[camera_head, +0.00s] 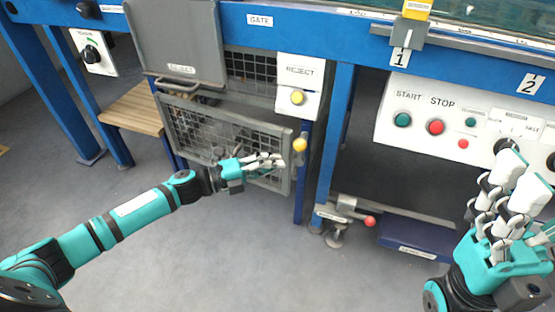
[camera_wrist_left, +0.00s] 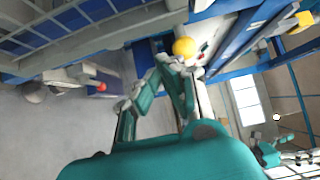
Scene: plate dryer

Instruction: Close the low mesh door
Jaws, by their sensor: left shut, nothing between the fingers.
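The low mesh door (camera_head: 205,128) is a grey frame with dark wire mesh, below the blue beam in the head view. It appears to stand ajar, its right end out toward me. A yellow knob (camera_head: 300,144) shows by its right end, and also in the left wrist view (camera_wrist_left: 183,46). My left gripper (camera_head: 265,162) is shut and empty, in front of the door's lower right part; contact cannot be told. Its fingers also show in the left wrist view (camera_wrist_left: 160,85). My right gripper (camera_head: 510,185) is at the right, away from the door; its opening is unclear.
A grey upper hatch (camera_head: 178,40) hangs above the door. A wooden slatted bench (camera_head: 135,108) stands left. Right are a blue post (camera_head: 337,125), a red-knobbed lever (camera_head: 369,221) and a START/STOP panel (camera_head: 420,145). The front floor is clear.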

